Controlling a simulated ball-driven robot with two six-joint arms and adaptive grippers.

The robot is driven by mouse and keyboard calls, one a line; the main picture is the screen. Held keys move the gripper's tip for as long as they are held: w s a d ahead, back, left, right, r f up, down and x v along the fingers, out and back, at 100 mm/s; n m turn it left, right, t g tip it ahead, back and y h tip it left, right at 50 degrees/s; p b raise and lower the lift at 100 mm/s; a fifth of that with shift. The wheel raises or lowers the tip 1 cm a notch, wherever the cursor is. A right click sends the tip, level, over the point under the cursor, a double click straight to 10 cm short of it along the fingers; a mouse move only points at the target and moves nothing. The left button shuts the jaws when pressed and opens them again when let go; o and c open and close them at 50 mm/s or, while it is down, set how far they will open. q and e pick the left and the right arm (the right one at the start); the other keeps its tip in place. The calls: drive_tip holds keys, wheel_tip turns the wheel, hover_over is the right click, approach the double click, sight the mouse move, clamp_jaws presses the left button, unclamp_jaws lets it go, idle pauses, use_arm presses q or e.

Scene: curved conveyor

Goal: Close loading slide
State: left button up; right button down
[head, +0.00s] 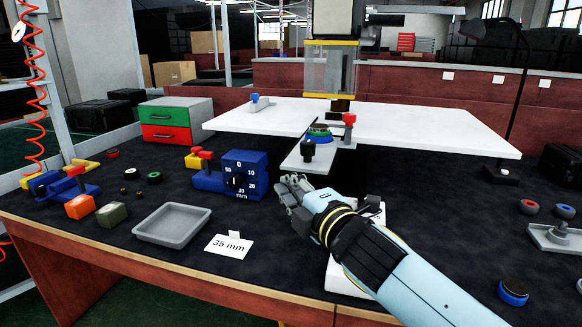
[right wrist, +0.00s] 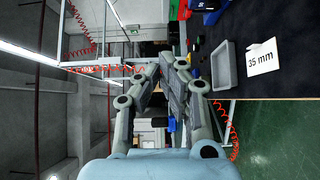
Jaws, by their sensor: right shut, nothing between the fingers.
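The white loading slide (head: 303,163) sticks out toward me from the white worktop, below the press. It carries a blue round fixture with a green part (head: 319,133), a black knob (head: 308,148) and a red-topped clamp (head: 349,125). My right gripper (head: 290,187) is in front of the slide and apart from it, below the black knob in the picture. Its fingers are shut and empty; they also show in the right wrist view (right wrist: 174,62). The slide cannot be made out in that view. My left gripper is not in view.
A blue dial gauge block (head: 244,176) stands just left of my right gripper. A grey tray (head: 150,227) and a "35 mm" card (head: 228,246) lie at the front. The press (head: 330,68) stands above the slide.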

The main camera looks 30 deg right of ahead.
sight(297, 166)
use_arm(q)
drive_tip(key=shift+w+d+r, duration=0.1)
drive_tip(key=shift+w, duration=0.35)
use_arm(e)
drive_tip(key=shift+w+d, duration=0.55)
drive_tip(key=shift+w, duration=0.25)
drive_tip(key=shift+w+d, duration=0.5)
drive_tip(key=shift+w, duration=0.25)
drive_tip(key=shift+w+d, duration=0.55)
drive_tip(key=shift+w, duration=0.25)
drive_tip(key=shift+d, duration=0.1)
drive_tip(key=w+d, duration=0.3)
drive_tip(key=shift+d, duration=0.2)
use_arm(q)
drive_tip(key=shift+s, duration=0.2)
use_arm(e)
drive_tip(key=shift+f, duration=0.1)
